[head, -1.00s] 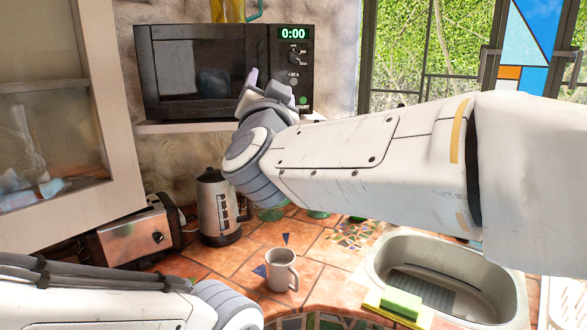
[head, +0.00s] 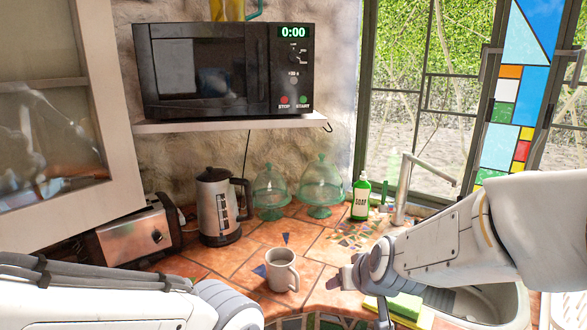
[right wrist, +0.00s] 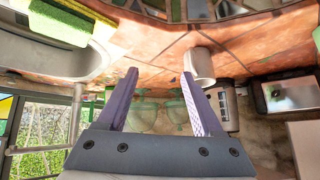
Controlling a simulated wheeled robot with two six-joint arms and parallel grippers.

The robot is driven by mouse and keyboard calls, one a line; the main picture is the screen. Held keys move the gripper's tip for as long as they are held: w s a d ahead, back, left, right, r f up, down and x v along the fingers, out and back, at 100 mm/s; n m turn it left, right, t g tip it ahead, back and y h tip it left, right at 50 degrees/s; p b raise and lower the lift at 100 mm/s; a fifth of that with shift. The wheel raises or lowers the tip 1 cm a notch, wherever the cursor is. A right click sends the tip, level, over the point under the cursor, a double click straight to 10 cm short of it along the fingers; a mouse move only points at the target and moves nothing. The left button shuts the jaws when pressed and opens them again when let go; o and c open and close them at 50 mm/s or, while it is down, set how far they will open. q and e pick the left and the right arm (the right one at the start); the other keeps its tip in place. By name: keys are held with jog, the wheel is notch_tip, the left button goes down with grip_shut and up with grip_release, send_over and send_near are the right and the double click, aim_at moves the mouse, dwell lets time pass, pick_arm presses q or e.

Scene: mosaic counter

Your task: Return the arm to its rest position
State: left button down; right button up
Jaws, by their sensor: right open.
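My right arm (head: 430,245) reaches in from the right in the head view, low over the counter by the sink. Its gripper (head: 338,281) is to the right of the grey mug (head: 282,270) and apart from it. In the right wrist view the two fingers of this gripper (right wrist: 160,73) are spread, with nothing between them. The mug (right wrist: 200,66) shows beyond one finger there. My left arm (head: 90,295) lies along the lower left of the head view, and its gripper is out of frame.
A microwave (head: 205,75) sits on a shelf above the counter. A kettle (head: 216,208), toaster (head: 135,242), two glass domes (head: 321,183) and soap bottle (head: 361,197) stand behind the mug. A faucet (head: 403,187), sink (head: 497,300) and sponge (head: 400,306) are near the right arm.

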jog(key=s+d+f+g+h, duration=0.1)
jog(key=s+d+f+g, duration=0.25)
jog(key=s, duration=0.25)
jog(key=s+d+f+g+h, duration=0.1)
jog(key=s+d+f+g, duration=0.1)
jog(key=s+d+f, duration=0.25)
jog(key=s+a+r+n+g, duration=0.1)
jog(key=s+a+r+n, duration=0.1)
jog(key=s+a, duration=0.5)
jog(key=s+a+r+n+g+y, duration=0.1)
jog(key=s+a+r+n, duration=0.2)
jog(key=s+a, duration=0.4)
jog(key=shift+s+r+n, duration=0.25)
jog(key=shift+s+n, duration=0.25)
jog(key=shift+n, duration=0.3)
jog(key=shift+a, duration=0.1)
